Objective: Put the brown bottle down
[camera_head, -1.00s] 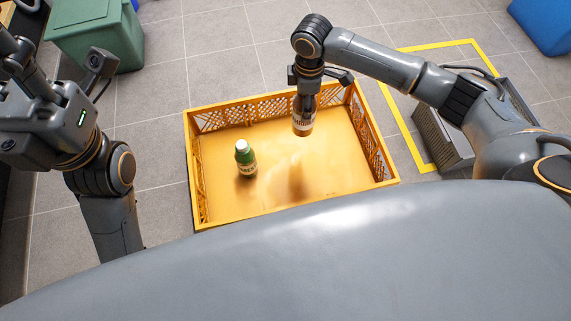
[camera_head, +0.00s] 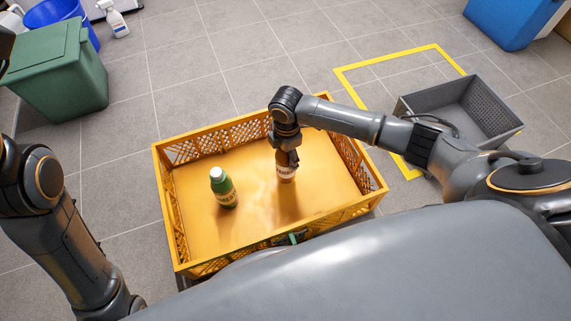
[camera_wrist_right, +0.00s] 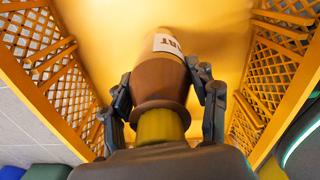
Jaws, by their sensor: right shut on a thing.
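The brown bottle (camera_head: 286,174) is held upright by my right gripper (camera_head: 286,158), inside the yellow crate (camera_head: 163,200) and right of its middle. Only its lower part with a pale label shows in the head view; the gripper hides the top. I cannot tell whether its base touches the crate floor. In the right wrist view, the gripper's fingers (camera_wrist_right: 165,90) are closed on both sides of the brown bottle (camera_wrist_right: 160,82), whose yellow cap points toward the camera. My left arm shows at the left edge, but its gripper is out of view.
A green bottle with a white cap (camera_head: 224,188) stands in the crate left of the brown one. Crate floor between them is clear. A green bin (camera_head: 58,75) stands upper left.

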